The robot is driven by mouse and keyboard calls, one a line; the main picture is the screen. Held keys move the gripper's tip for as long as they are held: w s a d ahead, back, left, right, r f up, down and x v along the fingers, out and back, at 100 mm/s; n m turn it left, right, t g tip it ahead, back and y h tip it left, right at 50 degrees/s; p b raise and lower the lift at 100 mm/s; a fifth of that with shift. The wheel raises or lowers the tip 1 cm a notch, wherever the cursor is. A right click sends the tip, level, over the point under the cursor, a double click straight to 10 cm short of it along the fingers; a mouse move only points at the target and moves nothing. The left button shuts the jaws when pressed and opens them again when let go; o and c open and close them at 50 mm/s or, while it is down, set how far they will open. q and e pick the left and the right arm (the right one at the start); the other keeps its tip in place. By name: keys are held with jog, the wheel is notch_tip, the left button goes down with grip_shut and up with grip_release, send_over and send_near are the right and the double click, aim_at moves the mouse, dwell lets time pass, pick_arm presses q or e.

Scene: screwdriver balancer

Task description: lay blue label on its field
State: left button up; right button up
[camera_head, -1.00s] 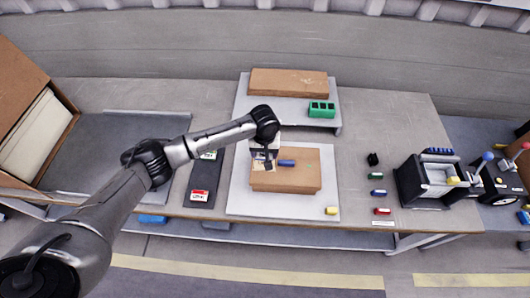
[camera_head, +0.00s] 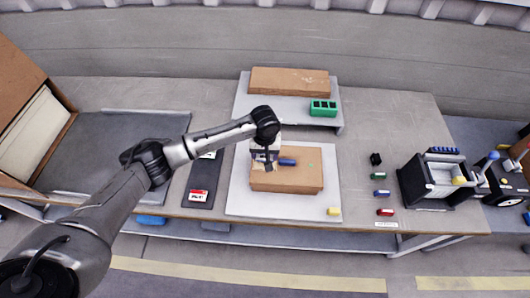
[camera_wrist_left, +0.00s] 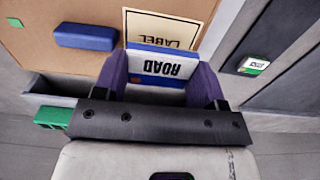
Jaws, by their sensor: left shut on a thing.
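The blue label (camera_wrist_left: 162,66) is a block with blue edges and a white face reading ROAD. My left gripper (camera_wrist_left: 164,74) is shut on it, one purple finger at each side. The label's field (camera_wrist_left: 160,27), a cream outlined rectangle reading LABEL, is printed on the cardboard box, just beyond the held label in the left wrist view. The held label hides part of the field, and I cannot tell whether they touch. In the head view my left gripper (camera_head: 265,158) is over the left part of the box (camera_head: 290,183). My right gripper is not in view.
A blue bar (camera_head: 287,162) lies on the box beside my left gripper. A dark strip (camera_head: 199,182) with a red-and-white label (camera_head: 198,196) lies left of the white mat (camera_head: 236,205). A green holder (camera_head: 322,107) stands behind; several small coloured pieces lie to the right.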

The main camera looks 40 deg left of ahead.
pick_arm(q)
jog(key=shift+f, duration=0.25)
jog(key=shift+f, duration=0.35)
jog(key=shift+f, duration=0.35)
jog(key=shift+f, duration=0.3)
jog(key=shift+f, duration=0.1)
dwell(0.4)
jog(key=shift+f+p, duration=0.3)
dwell(0.4)
